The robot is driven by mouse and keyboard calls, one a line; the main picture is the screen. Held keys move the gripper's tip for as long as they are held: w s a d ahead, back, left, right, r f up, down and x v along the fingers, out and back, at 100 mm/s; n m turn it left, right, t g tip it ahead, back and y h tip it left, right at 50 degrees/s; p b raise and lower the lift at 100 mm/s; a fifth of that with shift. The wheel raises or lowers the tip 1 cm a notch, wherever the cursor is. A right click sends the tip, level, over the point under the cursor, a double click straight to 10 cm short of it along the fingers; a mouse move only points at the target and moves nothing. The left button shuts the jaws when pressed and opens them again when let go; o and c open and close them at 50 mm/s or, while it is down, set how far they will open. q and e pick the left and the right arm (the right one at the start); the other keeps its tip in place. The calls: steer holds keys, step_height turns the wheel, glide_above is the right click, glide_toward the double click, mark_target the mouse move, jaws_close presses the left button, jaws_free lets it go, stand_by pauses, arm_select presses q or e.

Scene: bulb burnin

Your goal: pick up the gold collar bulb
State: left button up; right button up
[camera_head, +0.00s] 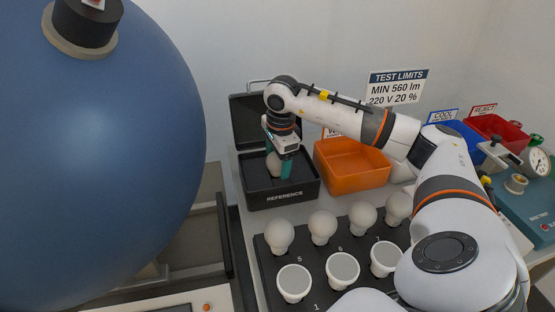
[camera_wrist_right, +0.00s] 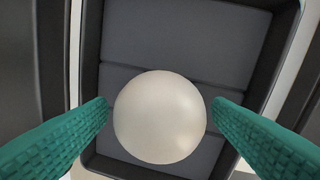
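A pale round bulb (camera_head: 273,166) is in the open black box marked REFERENCE (camera_head: 283,197). Its collar is hidden, so I cannot see whether it is gold. My right gripper (camera_head: 279,160) reaches down into the box with its green fingers on either side of this bulb. In the right wrist view the bulb (camera_wrist_right: 160,118) is centred between the fingertips, with a thin gap on each side, so the gripper looks open around it. My left gripper is not in view.
A black tray (camera_head: 269,262) in front holds several round and flat-topped bulbs. An orange bin (camera_head: 352,168) stands right of the box; blue (camera_head: 462,138) and red (camera_head: 497,130) bins are behind my right arm. A large blue sphere (camera_head: 100,160) fills the left.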

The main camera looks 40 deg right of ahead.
steer(key=c, duration=0.9)
steer(key=shift+r, duration=0.1)
